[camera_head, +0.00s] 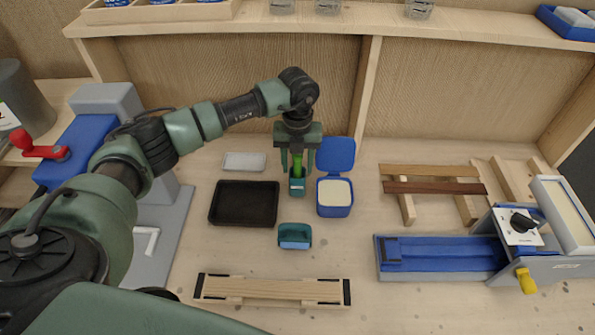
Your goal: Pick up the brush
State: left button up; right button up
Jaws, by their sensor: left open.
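The brush (297,167) has a bright green handle and stands upright in a small teal cup (297,187) at the middle of the bench. Its lower end is hidden in the cup. My left gripper (297,160) points down right over the cup, open, with its fingers on either side of the green handle. I cannot tell whether the fingers touch it. My right gripper does not show.
A blue box with its lid open (335,205) stands close to the cup's right. A black tray (244,226) and a teal-and-blue block (295,243) lie nearby. Wooden slats and a blue-grey machine (450,256) are at right. A shelf (330,23) runs behind.

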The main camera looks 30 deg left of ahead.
pick_arm(q)
jog(key=c, duration=0.8)
grip_shut()
jog(key=shift+r, duration=0.1)
jog(key=shift+w+r+b, duration=0.1)
jog(key=shift+r+b, duration=0.25)
jog(key=shift+r, duration=0.25)
notch_tip(320, 180, up, 19)
jog(key=b, duration=0.4)
jog(key=shift+f, duration=0.15)
